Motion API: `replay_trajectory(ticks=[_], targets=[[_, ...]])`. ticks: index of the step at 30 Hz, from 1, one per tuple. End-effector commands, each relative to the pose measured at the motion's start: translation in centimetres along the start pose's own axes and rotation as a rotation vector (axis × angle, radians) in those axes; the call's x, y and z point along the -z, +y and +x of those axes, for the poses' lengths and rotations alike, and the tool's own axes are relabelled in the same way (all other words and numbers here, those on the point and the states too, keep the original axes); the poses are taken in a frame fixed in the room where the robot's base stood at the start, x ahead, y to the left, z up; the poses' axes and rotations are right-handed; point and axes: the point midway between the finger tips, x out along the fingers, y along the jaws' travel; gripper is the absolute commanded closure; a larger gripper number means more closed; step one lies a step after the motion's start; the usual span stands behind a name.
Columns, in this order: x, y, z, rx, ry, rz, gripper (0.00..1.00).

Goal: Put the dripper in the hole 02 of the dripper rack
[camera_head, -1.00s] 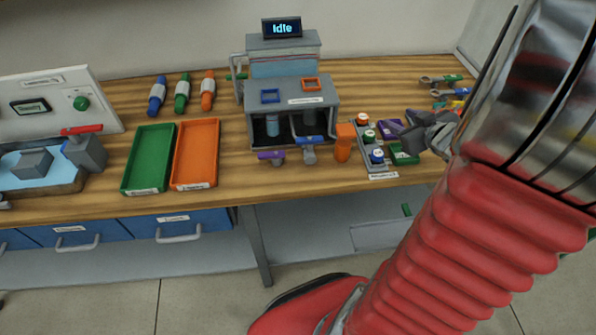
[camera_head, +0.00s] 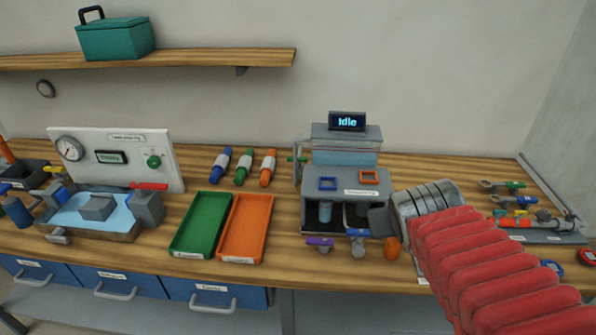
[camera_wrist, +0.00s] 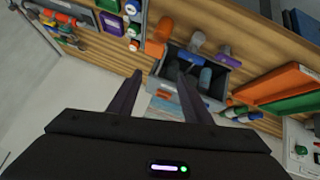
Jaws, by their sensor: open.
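My gripper (camera_wrist: 160,74) is open and empty in the wrist view, its two dark fingers pointing at the grey machine (camera_wrist: 212,72). In the head view the arm covers most of it, by the machine's right front. A narrow grey holder (camera_wrist: 129,32) with several white round pieces with coloured centres lies beside an orange object (camera_wrist: 158,36) in the wrist view. I cannot tell if this holder is the dripper rack, and no hole number is readable. I cannot tell which piece is the dripper. In the head view my arm hides the holder.
The machine (camera_head: 342,182) has a screen reading "Idle". Green (camera_head: 202,224) and orange (camera_head: 246,227) trays lie left of it, with blue, green and orange cylinders (camera_head: 243,167) behind. A water basin (camera_head: 95,212) stands farther left. Tools (camera_head: 512,200) lie right.

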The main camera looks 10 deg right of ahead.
Motion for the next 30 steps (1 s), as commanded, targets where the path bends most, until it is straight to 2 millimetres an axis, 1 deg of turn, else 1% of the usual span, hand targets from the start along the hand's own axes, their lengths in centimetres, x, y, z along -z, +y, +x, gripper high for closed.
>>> replay_trajectory(ticks=[1,6,9,12,16,30], targets=[[-0.5,-1.7,-1.2,0.038,-0.016,-0.002,0.55],[-3.7,-7.2,-5.3,0.183,-0.113,-0.011,0.55],[-5.5,-9.7,-7.4,0.262,-0.162,-0.028,0.55],[-6.7,-11.3,-8.9,0.314,-0.195,-0.041,0.55],[-7.2,-11.9,-9.4,0.335,-0.211,-0.047,0.55],[-7.2,-11.8,-9.3,0.332,-0.21,-0.045,0.55]])
